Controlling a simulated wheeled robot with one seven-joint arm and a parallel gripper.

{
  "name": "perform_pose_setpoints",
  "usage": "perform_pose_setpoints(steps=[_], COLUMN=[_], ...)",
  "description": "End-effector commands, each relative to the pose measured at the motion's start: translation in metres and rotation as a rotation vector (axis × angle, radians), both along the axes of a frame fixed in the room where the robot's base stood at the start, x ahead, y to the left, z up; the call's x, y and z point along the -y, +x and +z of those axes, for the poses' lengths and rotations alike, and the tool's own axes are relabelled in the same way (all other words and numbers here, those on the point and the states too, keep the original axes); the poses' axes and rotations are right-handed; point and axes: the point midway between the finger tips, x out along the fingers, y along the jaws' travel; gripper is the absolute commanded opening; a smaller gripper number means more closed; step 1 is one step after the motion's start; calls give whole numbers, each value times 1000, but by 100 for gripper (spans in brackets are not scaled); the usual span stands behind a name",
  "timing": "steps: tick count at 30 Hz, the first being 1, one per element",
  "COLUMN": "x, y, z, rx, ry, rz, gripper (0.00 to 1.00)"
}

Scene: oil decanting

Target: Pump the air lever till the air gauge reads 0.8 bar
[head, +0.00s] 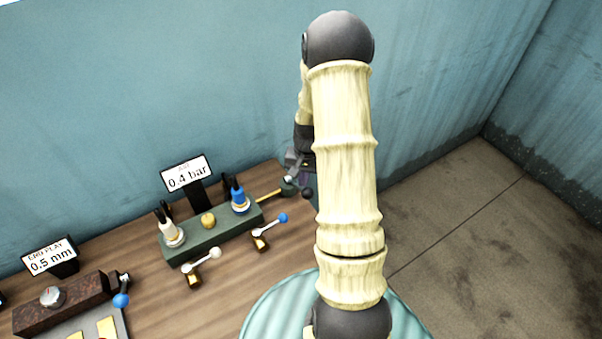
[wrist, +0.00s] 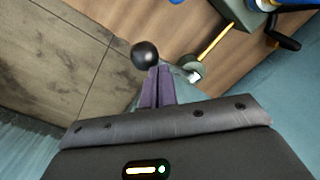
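The air gauge (head: 187,174) stands at the back of the bench and reads 0.4 bar. A brass rod (head: 268,196) runs from the green block to a grey fitting by a lever with a black ball knob (head: 307,193), at the bench's right end. In the wrist view the black knob (wrist: 145,55) shows just beyond my fingertips. My gripper (wrist: 157,72) has its purple fingers together, with no object visible between them. The fingertips appear close to the knob; I cannot tell whether they touch it. My arm partly hides the gripper in the head view.
The green block (head: 215,238) carries a white bottle-like fitting (head: 171,234), a blue one (head: 239,198) and a brass knob (head: 208,220). Small levers with white (head: 215,253) and blue (head: 283,218) knobs stand in front. An end play gauge (head: 51,257) reads 0.5 mm.

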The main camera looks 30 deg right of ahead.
Motion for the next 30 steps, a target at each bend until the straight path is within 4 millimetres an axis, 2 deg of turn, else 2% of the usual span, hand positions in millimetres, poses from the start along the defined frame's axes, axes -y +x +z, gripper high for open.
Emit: perform_pose_setpoints(steps=[30], x=[-2], y=[34], z=[36], rx=[-4], ry=[0], rz=[1], gripper=[0])
